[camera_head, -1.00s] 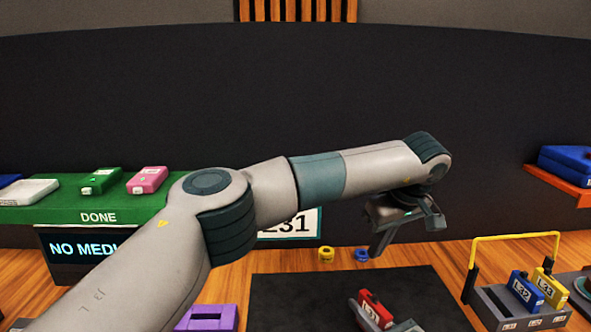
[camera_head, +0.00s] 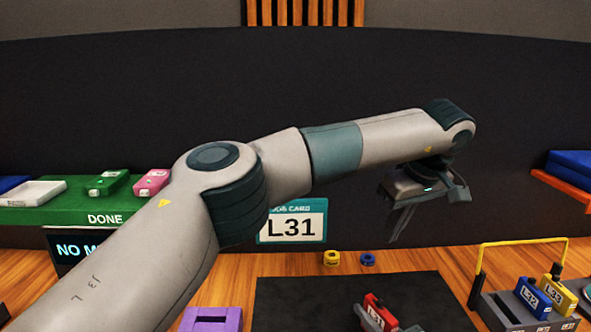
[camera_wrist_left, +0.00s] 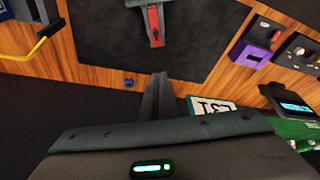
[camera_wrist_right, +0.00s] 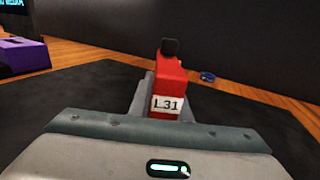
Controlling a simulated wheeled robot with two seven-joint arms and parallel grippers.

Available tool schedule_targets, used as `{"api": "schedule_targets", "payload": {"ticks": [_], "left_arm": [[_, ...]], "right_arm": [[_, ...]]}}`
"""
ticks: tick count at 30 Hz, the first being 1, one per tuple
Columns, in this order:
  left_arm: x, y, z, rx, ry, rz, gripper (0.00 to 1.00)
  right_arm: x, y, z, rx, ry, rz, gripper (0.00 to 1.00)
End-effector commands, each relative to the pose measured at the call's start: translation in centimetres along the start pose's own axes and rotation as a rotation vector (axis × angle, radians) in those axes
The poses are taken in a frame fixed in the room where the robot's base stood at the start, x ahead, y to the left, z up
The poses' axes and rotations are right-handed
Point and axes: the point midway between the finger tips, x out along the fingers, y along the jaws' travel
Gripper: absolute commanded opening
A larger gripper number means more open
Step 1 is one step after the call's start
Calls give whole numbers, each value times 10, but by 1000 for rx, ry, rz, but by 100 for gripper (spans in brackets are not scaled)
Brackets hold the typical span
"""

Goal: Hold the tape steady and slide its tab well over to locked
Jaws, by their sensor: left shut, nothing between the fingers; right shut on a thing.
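The red tape (camera_head: 374,309) labelled L31 is low in the head view, above or at the dark mat (camera_head: 285,297). My right gripper (camera_head: 378,322) is shut on it, with grey fingers along its sides. In the right wrist view the tape (camera_wrist_right: 168,88) stands up between the fingers, its label facing the camera and a small black tab (camera_wrist_right: 170,46) at its top. My left gripper (camera_head: 395,236) is shut and empty, up behind the tape and apart from it. Its closed fingers (camera_wrist_left: 157,98) point toward the mat in the left wrist view. The tab's lock marking is not readable.
A grey rack (camera_head: 497,312) with a yellow handle holds blue L32 (camera_head: 531,296) and yellow L33 (camera_head: 561,296) tapes at right. A purple slotted block (camera_head: 212,318) is at left. A green DONE shelf (camera_head: 60,213) and L31 card (camera_head: 291,228) stand behind. Small yellow (camera_head: 331,257) and blue (camera_head: 367,259) rings lie behind the mat.

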Motion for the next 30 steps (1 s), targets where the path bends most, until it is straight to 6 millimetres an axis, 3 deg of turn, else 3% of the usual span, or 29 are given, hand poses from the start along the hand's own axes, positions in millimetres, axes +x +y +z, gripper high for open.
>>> {"api": "schedule_targets", "payload": {"ticks": [12,24,25,27,30], "left_arm": [[-24,0,-2,0,1,1,0],[-25,0,-2,0,0,1,0],[-25,0,-2,0,0,1,0],[-25,0,-2,0,0,1,0],[-25,0,-2,0,0,1,0]], "right_arm": [[0,0,-2,1,3,0,0],[0,0,-2,1,3,0,0],[0,0,-2,1,3,0,24],[0,0,-2,1,3,0,38],[0,0,-1,0,2,0,38]]}}
